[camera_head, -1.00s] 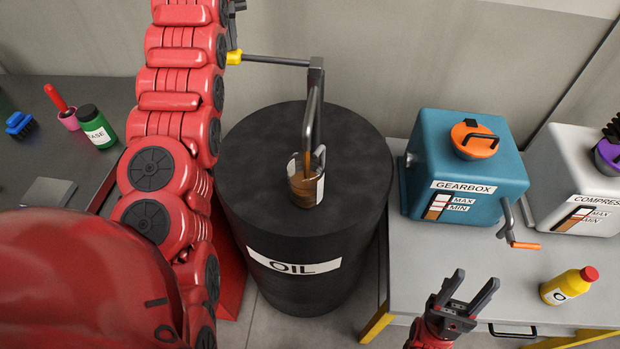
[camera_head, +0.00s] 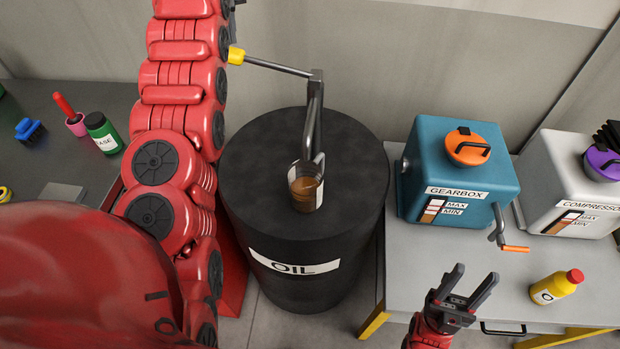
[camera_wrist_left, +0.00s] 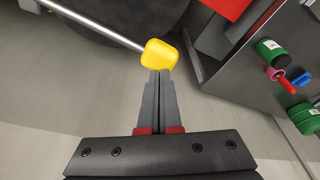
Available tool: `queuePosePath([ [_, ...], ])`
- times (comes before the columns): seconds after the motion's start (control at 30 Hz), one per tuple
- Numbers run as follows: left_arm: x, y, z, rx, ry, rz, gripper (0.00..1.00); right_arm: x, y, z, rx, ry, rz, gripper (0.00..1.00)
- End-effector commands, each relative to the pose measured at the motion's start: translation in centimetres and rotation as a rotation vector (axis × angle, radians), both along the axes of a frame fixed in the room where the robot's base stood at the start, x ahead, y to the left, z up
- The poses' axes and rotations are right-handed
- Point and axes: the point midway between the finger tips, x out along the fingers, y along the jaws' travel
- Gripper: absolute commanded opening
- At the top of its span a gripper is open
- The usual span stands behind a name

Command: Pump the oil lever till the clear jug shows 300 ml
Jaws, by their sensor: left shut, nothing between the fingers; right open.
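The black oil drum (camera_head: 250,180) has a pump on top, with a curved grey spout (camera_head: 312,115) and a thin lever (camera_head: 275,66) ending in a yellow knob (camera_head: 236,55). The clear jug (camera_head: 319,190) stands upright on the drum under the spout, with brown oil in its lower part; its marks are too small to read. My left gripper (camera_wrist_left: 160,76) is shut and empty, its tips right at the yellow knob (camera_wrist_left: 160,54), touching or nearly so. In the head view it is mostly hidden behind my arm. My right gripper (camera_head: 468,285) is open and empty before the right bench.
The grey right bench (camera_head: 420,265) holds a blue gearbox (camera_head: 460,165), a white compressor (camera_head: 570,180) and a yellow bottle (camera_head: 555,287). The left bench (camera_head: 60,110) carries a green grease bottle (camera_head: 102,131), a pink cup (camera_head: 76,124) and a blue brush (camera_head: 29,129).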

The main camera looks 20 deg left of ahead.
Motion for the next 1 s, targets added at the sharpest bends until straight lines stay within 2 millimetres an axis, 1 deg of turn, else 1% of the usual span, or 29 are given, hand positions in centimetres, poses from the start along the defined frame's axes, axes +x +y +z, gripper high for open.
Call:
queuePosePath([
  [0.23, 0.0, 0.0, 0.0, 0.000, 0.000, 0.000, 0.00, 0.0, 0.0, 0.0, 0.000, 0.000, 0.000, 0.50],
  [0.33, 0.0, 0.0, 0.4, 0.000, 0.000, 0.000, 0.00, 0.0, 0.0, 0.4, 0.000, 0.000, 0.000, 0.50],
  [0.77, 0.0, 0.0, 4.9, 0.001, -0.001, 0.001, 0.00, 0.0, 0.0, 4.9, 0.000, 0.000, 0.000, 0.50],
  [0.83, 0.0, 0.0, 5.2, 0.001, -0.001, 0.001, 0.00, 0.0, 0.0, 5.1, 0.000, 0.000, 0.000, 0.50],
  [1.0, 0.0, 0.0, 5.0, 0.001, 0.000, 0.001, 0.00, 0.0, 0.0, 4.9, 0.000, 0.000, 0.000, 0.50],
])
